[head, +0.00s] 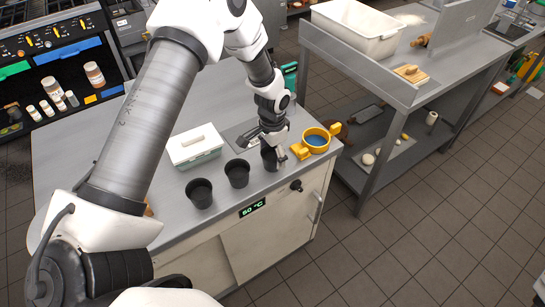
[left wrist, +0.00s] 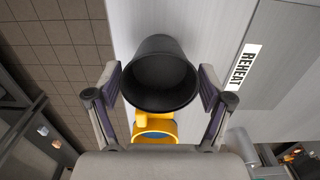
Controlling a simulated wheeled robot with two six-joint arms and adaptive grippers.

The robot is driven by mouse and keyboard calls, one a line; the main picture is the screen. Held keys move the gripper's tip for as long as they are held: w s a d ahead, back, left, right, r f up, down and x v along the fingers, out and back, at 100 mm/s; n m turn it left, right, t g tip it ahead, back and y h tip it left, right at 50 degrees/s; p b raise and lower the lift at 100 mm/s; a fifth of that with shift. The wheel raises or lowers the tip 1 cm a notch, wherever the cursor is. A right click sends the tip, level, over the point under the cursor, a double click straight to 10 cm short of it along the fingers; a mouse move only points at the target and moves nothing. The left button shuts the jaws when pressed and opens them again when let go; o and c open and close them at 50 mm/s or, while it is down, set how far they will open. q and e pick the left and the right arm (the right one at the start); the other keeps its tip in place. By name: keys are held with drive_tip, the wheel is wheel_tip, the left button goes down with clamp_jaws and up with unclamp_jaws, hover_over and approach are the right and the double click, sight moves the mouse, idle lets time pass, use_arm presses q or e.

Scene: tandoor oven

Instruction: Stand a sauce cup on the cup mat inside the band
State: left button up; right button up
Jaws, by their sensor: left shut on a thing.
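My left gripper (head: 273,152) is shut on a dark grey sauce cup (head: 268,158) near the counter's right front corner. In the left wrist view the cup (left wrist: 160,75) sits between both fingers, its open mouth toward the camera. I cannot tell if its base touches the counter. Just right of it lies a yellow band (head: 305,150) with side lugs, around the blue cup mat (head: 316,140). The band (left wrist: 155,127) and part of the mat also show in the wrist view, partly hidden by the cup. No cup stands in the band. My right gripper is out of view.
Two more dark cups (head: 200,194) (head: 237,174) stand in a row to the left along the front edge. A white lidded box (head: 195,147) is behind them. A steel side table (head: 440,85) is at the right, across a gap.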

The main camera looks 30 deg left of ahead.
sight(272, 158)
use_arm(q)
drive_tip(key=shift+w+r+p, duration=0.1)
drive_tip(key=shift+r+p, duration=0.35)
drive_tip(key=shift+p, duration=0.1)
drive_tip(key=shift+r+p, duration=0.3)
drive_tip(key=shift+r, duration=0.2)
drive_tip(key=o, duration=0.7)
drive_tip(key=c, duration=0.6)
drive_tip(key=shift+r+p, duration=1.7)
drive_tip(key=shift+r, duration=0.35)
